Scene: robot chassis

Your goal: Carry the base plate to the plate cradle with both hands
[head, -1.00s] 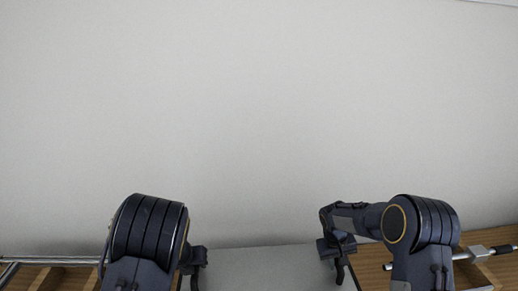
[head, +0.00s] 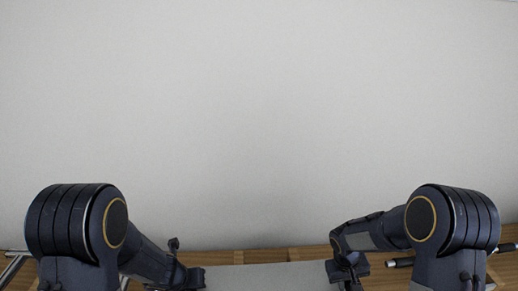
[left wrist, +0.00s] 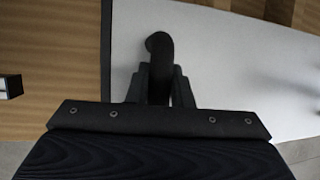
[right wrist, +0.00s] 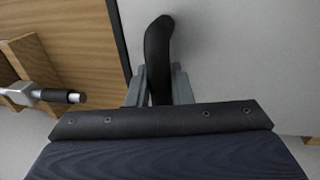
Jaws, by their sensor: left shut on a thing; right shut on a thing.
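The base plate (head: 265,277) is a flat grey sheet at the bottom middle of the head view, between my two grippers. It fills much of the left wrist view (left wrist: 235,65) and of the right wrist view (right wrist: 235,60). My left gripper (head: 192,277) is shut on the plate's left side. My right gripper (head: 347,270) is shut on its right side. Their dark fingers lie over the plate in the wrist views. The near part of the plate is cut off by the head view's lower edge. I cannot make out the plate cradle for certain.
A wooden table top (head: 300,255) shows behind the plate, with a plain pale wall (head: 260,120) beyond. A tool with a black handle (right wrist: 74,97) rests on a wooden holder (right wrist: 28,60) beside the plate. A small black block (left wrist: 10,87) lies at the left.

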